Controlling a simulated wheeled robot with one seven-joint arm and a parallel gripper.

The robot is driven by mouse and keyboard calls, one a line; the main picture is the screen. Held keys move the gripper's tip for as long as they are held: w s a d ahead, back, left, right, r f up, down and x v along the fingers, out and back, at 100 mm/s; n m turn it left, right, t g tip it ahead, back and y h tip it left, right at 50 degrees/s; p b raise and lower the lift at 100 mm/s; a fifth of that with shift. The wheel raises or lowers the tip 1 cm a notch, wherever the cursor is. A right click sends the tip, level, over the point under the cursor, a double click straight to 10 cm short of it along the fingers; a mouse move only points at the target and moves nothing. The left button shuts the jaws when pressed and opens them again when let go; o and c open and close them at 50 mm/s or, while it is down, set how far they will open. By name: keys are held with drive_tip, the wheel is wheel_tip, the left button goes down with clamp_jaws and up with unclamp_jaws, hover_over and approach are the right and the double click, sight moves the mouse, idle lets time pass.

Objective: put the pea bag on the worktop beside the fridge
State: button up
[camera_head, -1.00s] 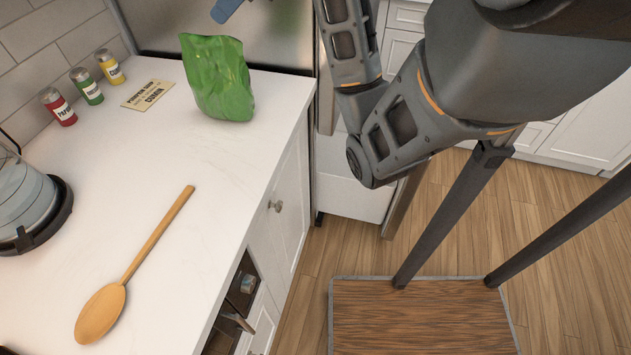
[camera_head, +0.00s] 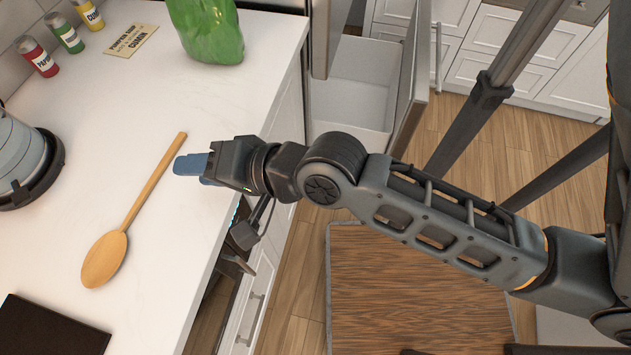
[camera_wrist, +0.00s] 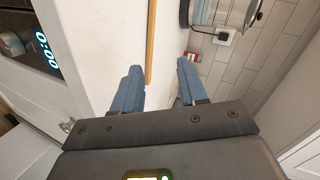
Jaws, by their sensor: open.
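The green pea bag (camera_head: 208,30) stands on the white worktop (camera_head: 150,92) at the back, beside the fridge, cut off by the top edge of the head view. My gripper (camera_head: 188,168) is open and empty over the worktop's front edge, nearer than the bag and apart from it. Its blue fingers also show apart in the wrist view (camera_wrist: 160,85), with nothing between them. I cannot make out the bag in the wrist view.
A wooden spoon (camera_head: 108,255) lies left of my gripper.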

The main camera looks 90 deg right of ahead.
drive_tip(key=s+a+r+n+y, duration=0.1)
drive_tip(key=s+a+r+n, duration=0.1)
drive_tip(key=s+n, duration=0.6)
drive_tip(key=s+a+r+n+t+y, duration=0.1)
drive_tip(key=s+a+n+y, duration=0.1)
drive_tip(key=s+n, duration=0.6)
drive_tip(key=shift+s+a+r+n+t, duration=0.3)
drive_tip(key=shift+a+r+n, duration=0.1)
drive_tip(key=shift+a+n, duration=0.45)
